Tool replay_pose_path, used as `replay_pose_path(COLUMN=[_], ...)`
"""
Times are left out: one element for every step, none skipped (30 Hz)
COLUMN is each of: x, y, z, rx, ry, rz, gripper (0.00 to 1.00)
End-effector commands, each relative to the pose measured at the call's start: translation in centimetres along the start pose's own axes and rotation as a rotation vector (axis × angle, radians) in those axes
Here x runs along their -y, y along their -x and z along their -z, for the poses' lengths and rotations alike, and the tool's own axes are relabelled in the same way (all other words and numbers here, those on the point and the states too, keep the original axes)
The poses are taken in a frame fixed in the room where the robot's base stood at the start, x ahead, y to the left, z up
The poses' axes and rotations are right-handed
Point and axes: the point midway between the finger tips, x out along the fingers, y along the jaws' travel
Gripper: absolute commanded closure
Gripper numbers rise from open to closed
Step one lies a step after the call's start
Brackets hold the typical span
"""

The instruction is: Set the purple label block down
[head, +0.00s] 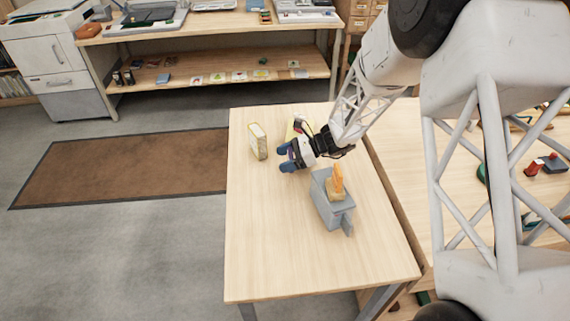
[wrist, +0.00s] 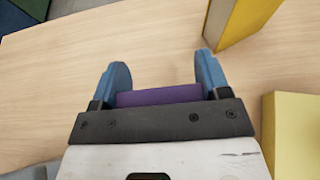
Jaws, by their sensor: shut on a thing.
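My gripper (head: 288,158) is over the far part of the light wood table. In the wrist view its blue fingers (wrist: 161,85) are shut on the purple label block (wrist: 160,95), which sits deep between them near the palm. In the head view the block is mostly hidden by the gripper. I cannot tell from these frames whether the block touches the table (head: 275,250).
A yellow-and-white book-like block (head: 258,141) stands left of my gripper. A grey box (head: 332,205) with an orange-tan piece (head: 337,183) stands nearer. The table's front left is clear.

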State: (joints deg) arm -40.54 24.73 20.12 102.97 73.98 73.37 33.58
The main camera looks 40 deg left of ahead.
Motion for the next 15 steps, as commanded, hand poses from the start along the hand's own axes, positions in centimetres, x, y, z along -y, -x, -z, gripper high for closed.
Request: replay_pose_path(x=[0.0,0.0,0.0,0.0,0.0,0.0,0.0,0.0,0.0,0.0,0.0,0.0,0.0,0.0,0.0], y=[-0.3,-0.4,-0.5,-0.6,-0.7,-0.8,-0.9,-0.9,-1.0,-1.0,-1.0,-1.0,-1.0,-1.0,-1.0], z=[0.6,0.9,1.3,1.5,1.8,2.0,2.1,2.2,2.3,2.3,2.3,2.3,2.3,2.3,2.3], rx=[0.000,0.000,0.001,0.001,0.001,0.001,0.001,0.001,0.001,0.001,0.001,0.000,0.000,0.000,0.000], ry=[-0.003,-0.003,-0.003,-0.003,-0.002,-0.001,-0.001,-0.001,-0.001,-0.001,0.000,0.000,0.000,-0.001,-0.001], rz=[-0.001,-0.001,-0.001,0.000,0.000,0.000,0.000,0.000,0.000,0.000,0.000,0.000,0.000,0.000,0.000], gripper=[0.54,0.54,0.54,0.54,0.54,0.54,0.54,0.54,0.54,0.54,0.54,0.54,0.54,0.54,0.54])
